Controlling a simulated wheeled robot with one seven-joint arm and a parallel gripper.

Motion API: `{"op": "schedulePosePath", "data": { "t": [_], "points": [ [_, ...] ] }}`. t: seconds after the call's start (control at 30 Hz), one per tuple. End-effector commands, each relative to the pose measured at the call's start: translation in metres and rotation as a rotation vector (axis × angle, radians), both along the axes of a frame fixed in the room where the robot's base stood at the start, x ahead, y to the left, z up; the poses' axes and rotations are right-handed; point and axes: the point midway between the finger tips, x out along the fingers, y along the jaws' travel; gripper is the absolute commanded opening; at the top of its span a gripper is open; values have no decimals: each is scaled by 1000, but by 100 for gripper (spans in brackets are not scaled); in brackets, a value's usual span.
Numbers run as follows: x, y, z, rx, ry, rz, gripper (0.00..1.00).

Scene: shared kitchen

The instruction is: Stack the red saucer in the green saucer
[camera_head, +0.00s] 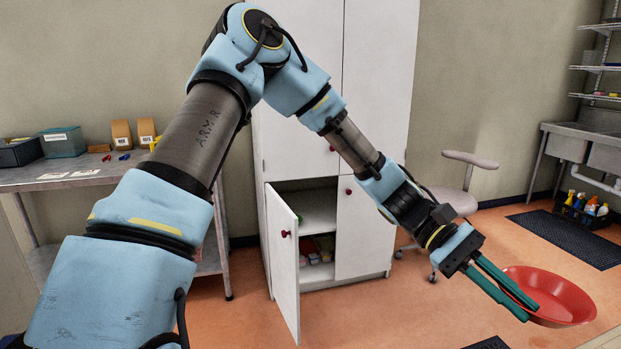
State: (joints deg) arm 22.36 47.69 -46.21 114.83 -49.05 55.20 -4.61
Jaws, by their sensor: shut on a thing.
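The red saucer (567,301) is at the lower right of the head view, a shallow round dish held in the air above the orange floor. My gripper (531,312), with long dark green fingers, is shut on its left rim. The saucer is slightly tilted, with its hollow side visible. The green saucer is not visible in this view. A small green item (300,219) shows inside the open cabinet, too small to identify.
A white cabinet (300,150) stands behind my arm with its lower left door (284,262) open. A metal table (75,176) with boxes is at left. A chair (455,198), sink (590,148), bottle crate (585,211) and dark mat (570,238) are at right.

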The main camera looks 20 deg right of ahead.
Motion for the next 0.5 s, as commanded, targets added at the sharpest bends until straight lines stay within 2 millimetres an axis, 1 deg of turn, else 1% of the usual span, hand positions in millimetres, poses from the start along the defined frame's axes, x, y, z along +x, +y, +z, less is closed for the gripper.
{"op": "schedulePosePath", "data": {
  "t": [0.17, 0.27, 0.37, 0.5],
  "points": [
    [11, 13, -6, 1, 0, -71, 0],
    [20, 24, -11, 0, 0, -130, 0],
    [31, 36, -17, 2, 0, -196, 0],
    [51, 61, -29, 1, 0, -326, 0]
  ]
}}
